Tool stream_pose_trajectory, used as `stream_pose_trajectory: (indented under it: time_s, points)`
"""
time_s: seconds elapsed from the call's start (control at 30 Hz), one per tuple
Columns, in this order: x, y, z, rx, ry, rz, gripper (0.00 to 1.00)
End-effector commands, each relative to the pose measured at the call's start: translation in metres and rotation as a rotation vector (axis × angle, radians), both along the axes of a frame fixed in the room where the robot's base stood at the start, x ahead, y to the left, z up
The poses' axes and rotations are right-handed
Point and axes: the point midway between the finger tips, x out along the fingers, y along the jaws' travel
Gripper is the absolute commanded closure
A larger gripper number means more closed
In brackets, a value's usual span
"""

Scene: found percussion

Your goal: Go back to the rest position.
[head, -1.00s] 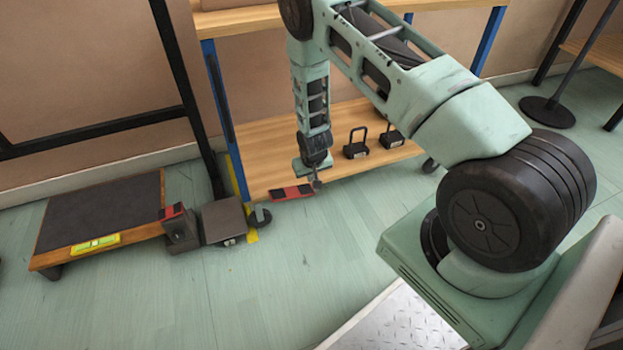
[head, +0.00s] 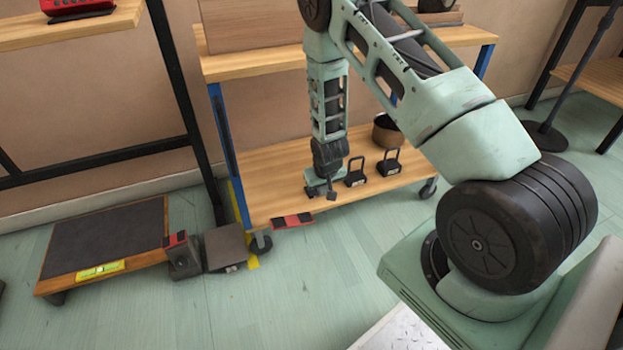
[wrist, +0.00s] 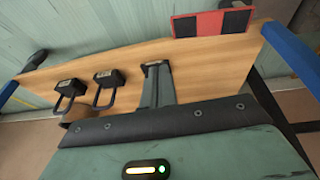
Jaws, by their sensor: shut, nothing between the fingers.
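My gripper (head: 331,196) hangs from my arm, pointing down in front of the lower shelf (head: 270,180) of a wooden trolley with blue posts. Its fingers are shut with nothing between them; they also show in the wrist view (wrist: 155,72). It appears just left of two black padlock-like blocks with raised loops, the nearer one (head: 356,173) and the farther one (head: 391,162). Whether it touches the shelf cannot be told.
A red and black plate (head: 292,220) sits at the shelf's front edge. A dark pot (head: 386,131) stands farther back on the shelf. A low dark-topped platform (head: 105,240) and a grey block (head: 226,246) stand left. The floor in front is clear.

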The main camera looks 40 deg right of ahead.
Motion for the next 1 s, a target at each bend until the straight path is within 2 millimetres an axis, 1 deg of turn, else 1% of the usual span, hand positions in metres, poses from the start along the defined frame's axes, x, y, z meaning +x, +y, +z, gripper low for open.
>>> stream_pose_trajectory:
  time_s: [0.23, 0.27, 0.33, 0.37, 0.47, 0.5, 0.57, 0.6, 0.67, 0.7, 0.77, 0.8, 0.87, 0.9, 0.97, 1.0]
  points:
    - [0.000, 0.001, 0.001, 0.001, 0.000, 0.001, 1.00]
    - [0.001, 0.003, 0.002, 0.002, 0.000, 0.004, 1.00]
    - [0.004, 0.013, 0.012, 0.012, 0.001, 0.018, 1.00]
    - [0.005, 0.021, 0.018, 0.019, 0.002, 0.027, 1.00]
    - [0.009, 0.060, 0.051, 0.054, 0.012, 0.082, 1.00]
    - [0.008, 0.080, 0.068, 0.071, 0.019, 0.114, 1.00]
    - [0.003, 0.113, 0.095, 0.097, 0.034, 0.169, 1.00]
    - [-0.003, 0.134, 0.114, 0.113, 0.046, 0.207, 1.00]
    - [-0.015, 0.164, 0.140, 0.134, 0.064, 0.267, 1.00]
    - [-0.025, 0.183, 0.157, 0.145, 0.078, 0.309, 1.00]
    - [-0.044, 0.210, 0.182, 0.158, 0.098, 0.376, 1.00]
    - [-0.058, 0.226, 0.198, 0.163, 0.112, 0.422, 1.00]
    - [-0.081, 0.248, 0.220, 0.169, 0.134, 0.492, 1.00]
    - [-0.098, 0.260, 0.235, 0.168, 0.149, 0.538, 1.00]
    - [-0.125, 0.275, 0.254, 0.163, 0.170, 0.607, 1.00]
    - [-0.141, 0.283, 0.265, 0.158, 0.183, 0.650, 1.00]
